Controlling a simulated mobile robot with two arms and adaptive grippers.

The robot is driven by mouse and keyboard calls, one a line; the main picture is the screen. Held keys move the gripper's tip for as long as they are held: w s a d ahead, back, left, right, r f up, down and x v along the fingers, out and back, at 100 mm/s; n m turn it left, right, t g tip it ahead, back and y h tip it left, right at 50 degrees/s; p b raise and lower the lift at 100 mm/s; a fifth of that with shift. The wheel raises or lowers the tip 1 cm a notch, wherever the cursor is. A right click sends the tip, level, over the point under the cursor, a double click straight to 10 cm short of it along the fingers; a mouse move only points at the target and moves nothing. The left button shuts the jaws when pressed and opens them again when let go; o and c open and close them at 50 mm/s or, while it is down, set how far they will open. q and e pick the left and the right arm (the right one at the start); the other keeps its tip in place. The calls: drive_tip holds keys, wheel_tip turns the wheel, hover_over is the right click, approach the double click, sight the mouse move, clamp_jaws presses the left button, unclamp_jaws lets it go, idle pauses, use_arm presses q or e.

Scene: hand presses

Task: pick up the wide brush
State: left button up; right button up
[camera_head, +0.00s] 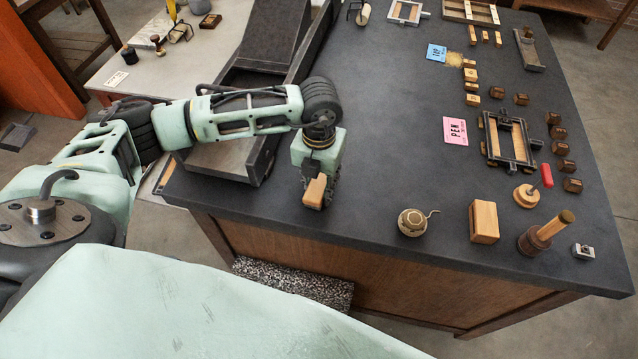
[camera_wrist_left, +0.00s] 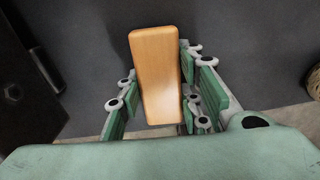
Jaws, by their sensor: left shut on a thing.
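The wide brush (camera_wrist_left: 158,75) shows in the left wrist view as a light wooden block-shaped handle, upright in the picture between the fingers. My left gripper (camera_wrist_left: 160,108) is shut on it. In the head view, the wooden handle (camera_head: 315,190) sticks out from my left gripper (camera_head: 316,196), close to the dark table's (camera_head: 365,160) near left edge. The brush's lower end and bristles are hidden by the gripper. I cannot tell whether the brush touches the tabletop. My right gripper does not show.
A dark press bed (camera_head: 225,163) stands to the left of the gripper. A pink card (camera_head: 455,131) lies farther back. The middle of the table is clear.

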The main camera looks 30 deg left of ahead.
sight(318, 183)
use_arm(q)
drive_tip(key=shift+r+b, duration=0.35)
drive_tip(key=shift+r, duration=0.3)
drive_tip(key=r, duration=0.1)
drive_tip(key=r+b, duration=0.1)
drive_tip(key=shift+s+r, duration=0.2)
drive_tip(key=shift+r, duration=0.15)
drive_tip(key=s+r+b, duration=0.3)
drive_tip(key=s+r, duration=0.4)
drive_tip(key=s, duration=0.4)
drive_tip(key=shift+s, duration=0.15)
drive_tip(key=shift+a, duration=0.1)
